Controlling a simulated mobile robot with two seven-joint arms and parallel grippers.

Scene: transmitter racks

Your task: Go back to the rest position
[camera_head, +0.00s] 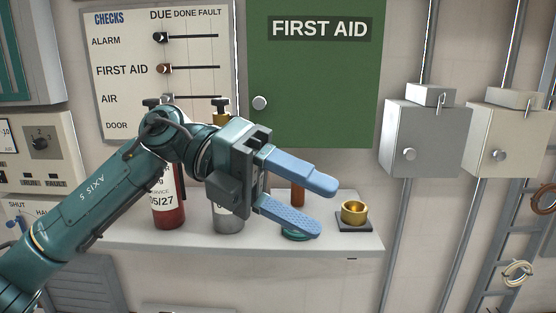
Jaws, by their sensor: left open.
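My left gripper (328,208) shows in the head view, its arm coming in from the lower left. Its two blue fingers are spread apart with nothing between them. It is in front of the shelf (340,242), pointing right, with its fingertips to the left of a small brass cup (354,211) on a dark square base. My right gripper is not in the view. The gripper and arm partly hide the things on the shelf.
On the shelf stand a red extinguisher (168,208), a grey cylinder (228,220), a brown upright piece (298,194) and a green round object (296,236). Behind are a checks board (200,105), a green first aid cabinet (320,95) and grey wall boxes (430,138). A ladder rack (510,235) stands right.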

